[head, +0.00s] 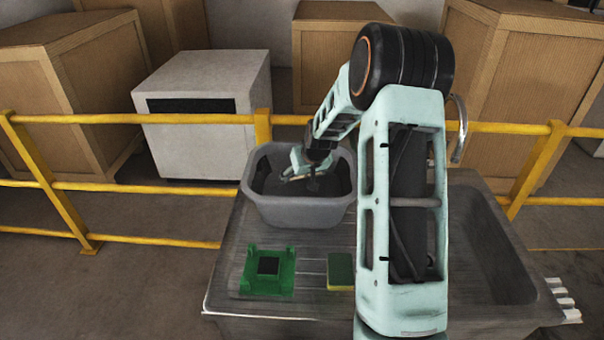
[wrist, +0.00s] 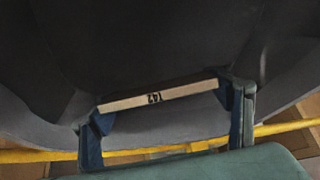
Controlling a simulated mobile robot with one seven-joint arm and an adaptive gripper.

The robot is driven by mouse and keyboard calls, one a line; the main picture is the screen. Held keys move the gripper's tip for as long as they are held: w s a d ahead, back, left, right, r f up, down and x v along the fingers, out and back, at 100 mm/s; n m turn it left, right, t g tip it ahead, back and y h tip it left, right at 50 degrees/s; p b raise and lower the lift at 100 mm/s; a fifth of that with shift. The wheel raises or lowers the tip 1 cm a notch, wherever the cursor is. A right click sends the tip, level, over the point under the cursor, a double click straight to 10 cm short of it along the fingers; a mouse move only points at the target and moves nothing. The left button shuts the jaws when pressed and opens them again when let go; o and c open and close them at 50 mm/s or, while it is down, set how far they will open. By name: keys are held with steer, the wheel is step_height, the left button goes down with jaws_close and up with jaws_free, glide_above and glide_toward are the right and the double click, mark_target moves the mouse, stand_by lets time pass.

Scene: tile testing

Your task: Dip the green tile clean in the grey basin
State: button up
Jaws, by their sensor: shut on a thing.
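The grey basin (head: 298,212) stands on the counter, and its dark inside fills much of the wrist view. My gripper (head: 297,177) is inside the basin's opening. In the wrist view my gripper (wrist: 163,106) is shut on a thin tile (wrist: 190,91), gripped at both ends. Only a pale edge marked "142" shows clearly; the tile's green face is not visible, so I cannot tell its colour or whether it is clean. I cannot tell whether the tile touches any liquid.
A green holder (head: 266,286) with a dark square centre sits on the ribbed counter (head: 228,286) in front of the basin. A green and yellow sponge (head: 340,270) lies to its right. A sink with a tap (head: 461,130) is at right, partly behind my arm. A yellow railing (head: 190,118) runs behind.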

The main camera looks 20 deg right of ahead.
steer(key=shift+f+b, duration=0.85)
steer(key=shift+f, duration=1.15)
steer(key=shift+s+f, duration=0.35)
steer(key=shift+f, duration=0.15)
steer(key=shift+w+d+r+p, duration=0.1)
steer(key=shift+r+p, duration=0.1)
steer(key=shift+r, duration=0.25)
steer(key=shift+w+r+p, duration=0.1)
steer(key=shift+r+p, duration=0.05)
steer(key=shift+r, duration=0.25)
step_height(320, 180, up, 4)
steer(key=shift+w+r+p, duration=0.1)
steer(key=shift+w+p, duration=0.05)
steer(key=shift+p, duration=0.7)
step_height(320, 180, up, 10)
steer(key=p, duration=0.4)
stand_by(0.9)
